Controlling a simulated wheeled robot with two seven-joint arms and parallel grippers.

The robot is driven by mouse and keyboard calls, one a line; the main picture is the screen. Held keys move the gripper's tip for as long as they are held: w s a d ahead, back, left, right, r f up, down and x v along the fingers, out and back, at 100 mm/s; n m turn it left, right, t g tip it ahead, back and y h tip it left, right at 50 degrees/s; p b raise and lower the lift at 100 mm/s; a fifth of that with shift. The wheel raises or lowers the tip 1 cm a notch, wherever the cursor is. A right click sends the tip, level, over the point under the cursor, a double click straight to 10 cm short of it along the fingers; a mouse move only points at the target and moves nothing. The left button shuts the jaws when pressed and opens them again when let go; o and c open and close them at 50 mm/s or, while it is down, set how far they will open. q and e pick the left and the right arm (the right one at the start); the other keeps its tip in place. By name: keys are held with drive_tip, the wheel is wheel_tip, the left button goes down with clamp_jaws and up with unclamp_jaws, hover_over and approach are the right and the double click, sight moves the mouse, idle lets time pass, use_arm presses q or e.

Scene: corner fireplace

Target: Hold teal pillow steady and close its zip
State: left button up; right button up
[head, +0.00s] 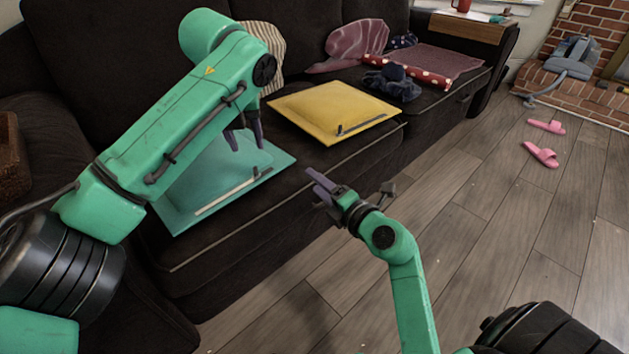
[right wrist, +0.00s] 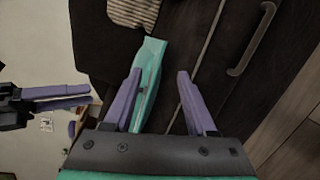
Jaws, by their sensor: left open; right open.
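The teal pillow (head: 185,200) lies flat on the dark sofa seat, at its front edge. A pale zip strip (head: 225,195) runs along its front side, with a small dark pull (head: 255,172) near the right end. My left gripper (head: 246,140) is open, pointing down above the back right part of the pillow; contact cannot be told. My right gripper (head: 314,184) is open and empty, in front of the sofa, right of the pillow and apart from it. In the right wrist view the teal pillow (right wrist: 152,65) shows edge-on beyond the right gripper's fingers (right wrist: 159,74).
A yellow pillow (head: 325,106) with its own zip lies to the right on the seat. Dark crumpled cloth (head: 393,84), a red dotted roll (head: 420,74) and a striped cushion (head: 268,50) are further back.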

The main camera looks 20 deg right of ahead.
sight(290, 164)
drive_tip(key=x, duration=1.4)
drive_tip(key=shift+w+f, duration=0.1)
drive_tip(key=shift+w, duration=0.15)
clamp_jaws()
drive_tip(key=shift+f, duration=0.15)
idle(0.5)
